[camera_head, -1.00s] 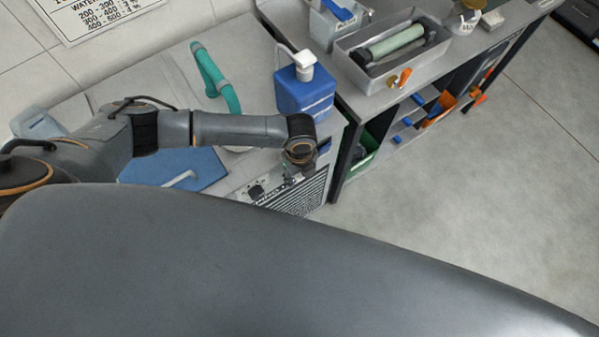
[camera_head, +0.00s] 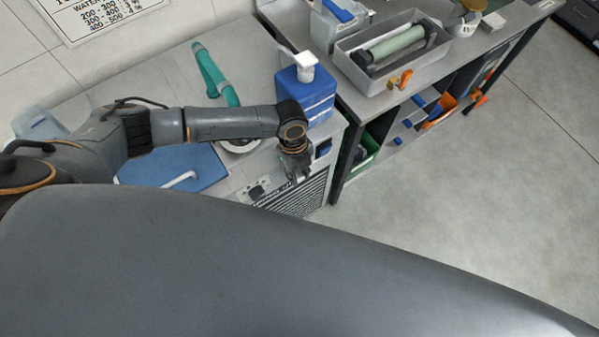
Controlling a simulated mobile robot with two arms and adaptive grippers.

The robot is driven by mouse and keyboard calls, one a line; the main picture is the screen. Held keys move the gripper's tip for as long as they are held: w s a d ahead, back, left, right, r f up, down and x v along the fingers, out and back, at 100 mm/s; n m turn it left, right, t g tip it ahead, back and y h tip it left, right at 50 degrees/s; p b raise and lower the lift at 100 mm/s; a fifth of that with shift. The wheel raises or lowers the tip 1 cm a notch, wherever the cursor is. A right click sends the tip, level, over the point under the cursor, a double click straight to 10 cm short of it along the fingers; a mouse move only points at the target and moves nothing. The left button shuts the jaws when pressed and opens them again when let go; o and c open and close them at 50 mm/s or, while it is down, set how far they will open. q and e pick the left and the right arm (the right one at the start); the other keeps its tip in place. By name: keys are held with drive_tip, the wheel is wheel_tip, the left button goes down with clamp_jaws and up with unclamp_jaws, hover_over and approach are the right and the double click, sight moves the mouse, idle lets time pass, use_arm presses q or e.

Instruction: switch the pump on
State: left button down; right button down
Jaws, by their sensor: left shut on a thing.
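The pump unit is the grey unit whose front panel (camera_head: 310,196) has vent slots and a black knob (camera_head: 257,191). My left gripper (camera_head: 296,174) points down at the top of this panel, to the right of the black knob. It is shut on a small part there, which looks like the pump switch; its fingers hide that part, so its position cannot be told. My right gripper is not in view.
A blue bottle with a white pump top (camera_head: 305,97) stands close behind my left wrist. A teal hose (camera_head: 215,75) and a blue panel with a white handle (camera_head: 175,168) are on the left. A grey tray (camera_head: 365,75) holds a green roller. The floor at right is clear.

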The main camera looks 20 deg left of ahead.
use_arm(q)
drive_tip(key=c, duration=1.1)
unclamp_jaws()
drive_tip(key=shift+a, duration=0.1)
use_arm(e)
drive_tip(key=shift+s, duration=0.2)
use_arm(q)
drive_tip(key=r, duration=0.4)
drive_tip(key=a+r, duration=0.1)
drive_tip(key=r, duration=0.3)
drive_tip(key=w+r, duration=0.1)
drive_tip(key=r, duration=0.2)
drive_tip(key=shift+w+a+r, duration=0.1)
drive_tip(key=shift+a+r, duration=0.15)
drive_tip(key=shift+r, duration=0.15)
